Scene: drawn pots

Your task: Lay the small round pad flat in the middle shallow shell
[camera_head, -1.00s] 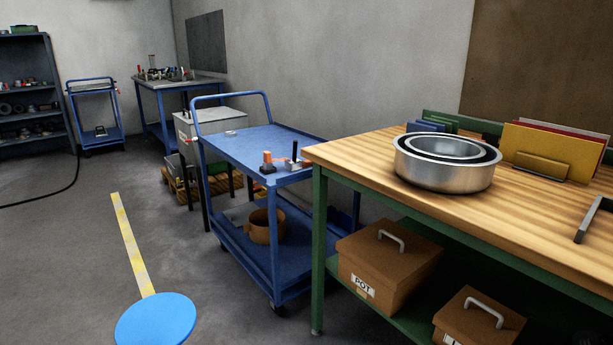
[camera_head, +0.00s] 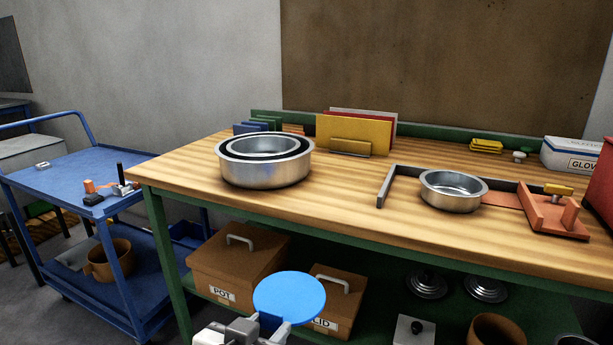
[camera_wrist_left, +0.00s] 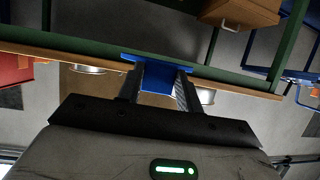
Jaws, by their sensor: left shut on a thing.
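The small round blue pad (camera_head: 289,297) is in front of the bench, low in the head view. In the left wrist view the pad (camera_wrist_left: 157,78) shows edge-on between the two fingers. On the bench, a large silver pan (camera_head: 265,174) holds a black ring and a smaller silver shell (camera_head: 262,146), nested one inside another. A smaller shallow metal shell (camera_head: 453,198) sits farther right, by a dark angled stop. I cannot tell which is the middle shell. My right gripper is not in view.
The wooden bench (camera_head: 340,216) has clear top between the pan and the small shell. Upright coloured plates (camera_head: 353,131) stand behind. A red clamp fixture (camera_head: 555,215) is at the right. Lidded boxes (camera_head: 235,262) are on the shelf below. A blue cart (camera_head: 75,170) stands left.

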